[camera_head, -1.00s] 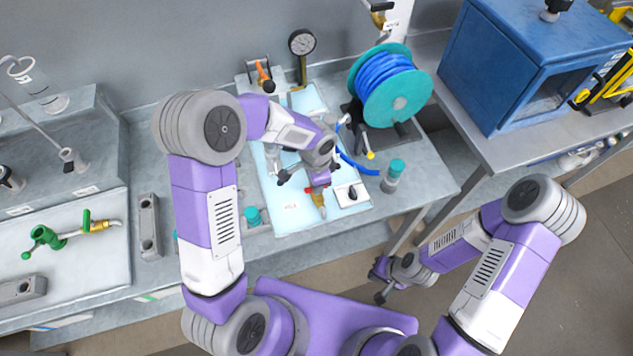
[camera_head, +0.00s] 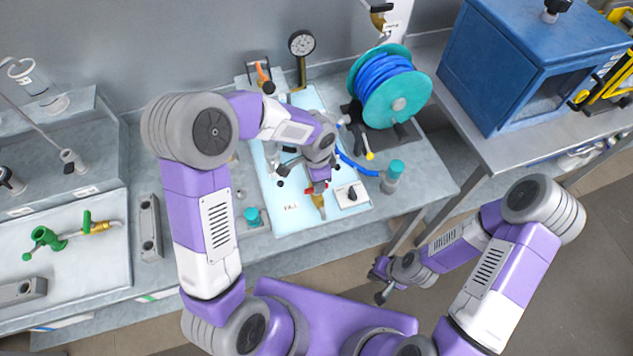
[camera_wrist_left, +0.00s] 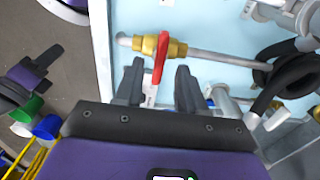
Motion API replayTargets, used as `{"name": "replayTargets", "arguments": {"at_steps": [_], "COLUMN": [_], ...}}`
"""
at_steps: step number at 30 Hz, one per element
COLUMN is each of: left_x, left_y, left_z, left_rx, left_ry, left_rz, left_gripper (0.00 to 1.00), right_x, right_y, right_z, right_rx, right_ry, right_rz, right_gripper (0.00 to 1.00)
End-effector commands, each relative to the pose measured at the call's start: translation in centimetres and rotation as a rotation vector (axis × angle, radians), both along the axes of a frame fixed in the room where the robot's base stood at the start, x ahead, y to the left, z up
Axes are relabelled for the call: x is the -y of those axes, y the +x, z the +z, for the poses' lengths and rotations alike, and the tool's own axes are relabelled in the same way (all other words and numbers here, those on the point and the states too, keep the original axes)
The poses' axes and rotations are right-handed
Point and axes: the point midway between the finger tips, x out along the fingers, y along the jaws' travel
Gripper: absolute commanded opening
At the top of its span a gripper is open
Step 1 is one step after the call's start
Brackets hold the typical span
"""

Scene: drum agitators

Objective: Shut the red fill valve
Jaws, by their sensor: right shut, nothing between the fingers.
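The red fill valve has a brass body (camera_wrist_left: 172,47) on a grey pipe and a red lever handle (camera_wrist_left: 160,60), seen in the left wrist view. In the head view the brass part (camera_head: 318,201) shows just in front of my left gripper (camera_head: 317,184). In the left wrist view my left gripper (camera_wrist_left: 159,70) is open. The red handle lies between its two fingertips with gaps on both sides. The head view hides most of the handle behind the gripper. My right gripper (camera_head: 380,286) is shut and empty, low beside the bench's right front.
The valve lies on a pale blue panel (camera_head: 292,222). A blue hose reel (camera_head: 408,101), a pressure gauge (camera_head: 302,43) and an orange-handled valve (camera_head: 262,74) stand behind. A teal-capped bottle (camera_head: 396,168) is to the right. A green valve (camera_head: 48,236) lies far left.

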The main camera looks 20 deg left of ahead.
Motion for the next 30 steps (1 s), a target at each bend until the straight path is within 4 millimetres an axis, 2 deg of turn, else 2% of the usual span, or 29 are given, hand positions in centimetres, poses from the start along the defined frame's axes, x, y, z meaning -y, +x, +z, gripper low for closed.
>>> {"name": "replayTargets", "arguments": {"at_steps": [3, 9, 30], "left_x": [0.1, 0.1, 0.1], "left_y": [0.1, 0.0, 0.0], "left_z": [2.4, 4.6, 4.9], "left_rx": [0.005, 0.002, 0.000], "left_ry": [-0.003, -0.001, 0.000], "left_rz": [0.000, -0.002, -0.002], "left_gripper": [0.39, 0.39, 0.39], "right_x": [0.0, 0.0, 0.0], "right_y": [0.0, 0.0, 0.0], "right_z": [0.4, 0.7, 0.7], "right_rx": [0.000, 0.000, 0.000], "right_ry": [0.000, 0.000, 0.000], "right_rz": [0.000, 0.000, 0.000], "right_gripper": [0.00, 0.00, 0.00]}}
